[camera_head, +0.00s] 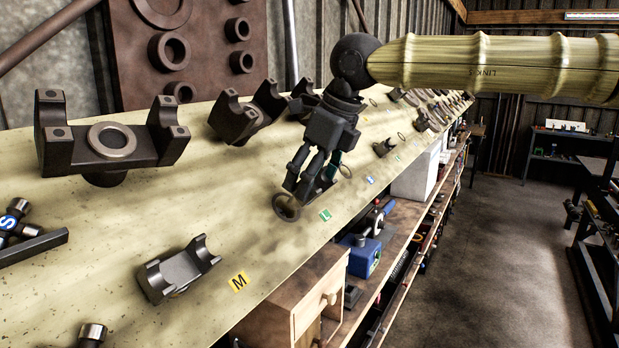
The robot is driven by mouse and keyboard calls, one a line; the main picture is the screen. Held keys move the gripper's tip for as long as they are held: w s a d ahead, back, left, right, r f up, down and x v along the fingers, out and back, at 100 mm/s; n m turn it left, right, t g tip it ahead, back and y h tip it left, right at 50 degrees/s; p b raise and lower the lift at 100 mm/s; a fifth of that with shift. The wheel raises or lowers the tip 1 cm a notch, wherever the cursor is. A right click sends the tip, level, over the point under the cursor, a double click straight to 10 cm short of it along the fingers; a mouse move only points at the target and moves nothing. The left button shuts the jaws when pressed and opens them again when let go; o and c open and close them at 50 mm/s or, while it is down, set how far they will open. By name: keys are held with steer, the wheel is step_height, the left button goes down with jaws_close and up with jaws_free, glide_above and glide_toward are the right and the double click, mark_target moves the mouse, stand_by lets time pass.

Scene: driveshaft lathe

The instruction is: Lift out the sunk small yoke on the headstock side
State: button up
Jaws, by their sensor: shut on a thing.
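My gripper (314,190) points down over the sloping bench top, beside the green L label (325,215). Its fingers are closed on a dark metal piece, which seems to be a small yoke (322,186). The fingers hide most of this piece, and I cannot tell whether it is clear of the bench top. Another small yoke (180,272) sits by the yellow M label (239,282), nearer to me and apart from my gripper.
Large dark yokes (112,140) and (248,115) stand along the back of the bench top (235,205). A brown panel with rings (150,50) is behind them. A wooden drawer box (297,305) and a blue tool (362,256) are below the front edge. Floor at right is clear.

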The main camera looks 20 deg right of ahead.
steer(key=s+p+v, duration=0.1)
steer(key=p+v, duration=0.3)
steer(key=v, duration=0.2)
steer(key=shift+d, duration=0.3)
